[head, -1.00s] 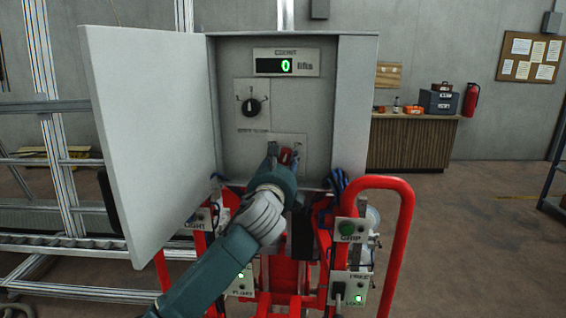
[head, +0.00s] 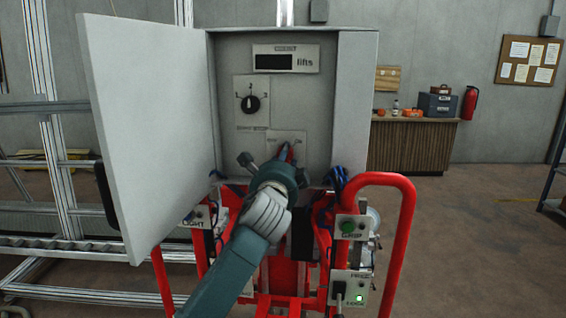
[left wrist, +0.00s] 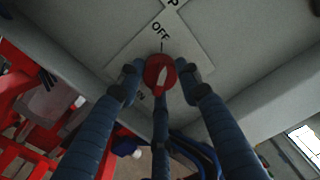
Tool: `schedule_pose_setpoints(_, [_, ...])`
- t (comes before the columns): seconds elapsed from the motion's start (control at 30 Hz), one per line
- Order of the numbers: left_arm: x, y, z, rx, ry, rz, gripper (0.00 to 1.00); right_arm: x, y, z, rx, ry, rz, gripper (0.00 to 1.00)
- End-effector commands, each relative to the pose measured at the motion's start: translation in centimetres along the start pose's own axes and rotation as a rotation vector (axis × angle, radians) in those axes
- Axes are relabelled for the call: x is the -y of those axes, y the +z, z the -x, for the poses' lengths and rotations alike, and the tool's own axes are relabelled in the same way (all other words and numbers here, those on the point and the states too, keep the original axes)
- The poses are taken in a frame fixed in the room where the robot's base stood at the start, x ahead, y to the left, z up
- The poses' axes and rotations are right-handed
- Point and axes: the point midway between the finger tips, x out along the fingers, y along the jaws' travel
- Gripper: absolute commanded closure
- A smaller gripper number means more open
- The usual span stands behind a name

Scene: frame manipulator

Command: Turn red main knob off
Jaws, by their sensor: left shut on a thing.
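The red main knob (left wrist: 163,72) is on its plate inside the open control box, with a white pointer on its face. In the head view only a bit of red shows between the fingers. My right gripper is not in view.
The box (head: 352,110) has its door (head: 150,135) swung open to the left. A dark display (head: 274,62) and black selector knob (head: 251,104) are above my gripper. Red frame rails (head: 395,245) and a box with a green button (head: 348,228) stand at the lower right.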

Motion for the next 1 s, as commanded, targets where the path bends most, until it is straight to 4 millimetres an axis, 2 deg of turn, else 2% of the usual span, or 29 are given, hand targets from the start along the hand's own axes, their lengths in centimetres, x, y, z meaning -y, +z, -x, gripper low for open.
schedule_pose_setpoints(0.03, [-0.69, -0.54, 0.04, -0.006, 0.011, 0.031, 0.91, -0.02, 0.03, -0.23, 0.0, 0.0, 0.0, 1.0])
schedule_pose_setpoints(0.4, [-0.45, -0.49, 0.03, 0.001, 0.01, 0.167, 0.91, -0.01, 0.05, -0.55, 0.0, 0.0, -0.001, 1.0])
schedule_pose_setpoints(0.9, [-0.23, -0.46, 0.04, 0.001, 0.006, 0.183, 0.91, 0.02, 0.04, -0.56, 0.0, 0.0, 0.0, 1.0])
schedule_pose_setpoints(0.93, [-0.22, -0.46, 0.04, 0.001, 0.006, 0.183, 0.63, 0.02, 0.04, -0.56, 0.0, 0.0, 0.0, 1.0])
schedule_pose_setpoints(1.0, [-0.19, -0.43, 0.03, 0.002, 0.005, 0.182, 0.49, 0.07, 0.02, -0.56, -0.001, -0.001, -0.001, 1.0])
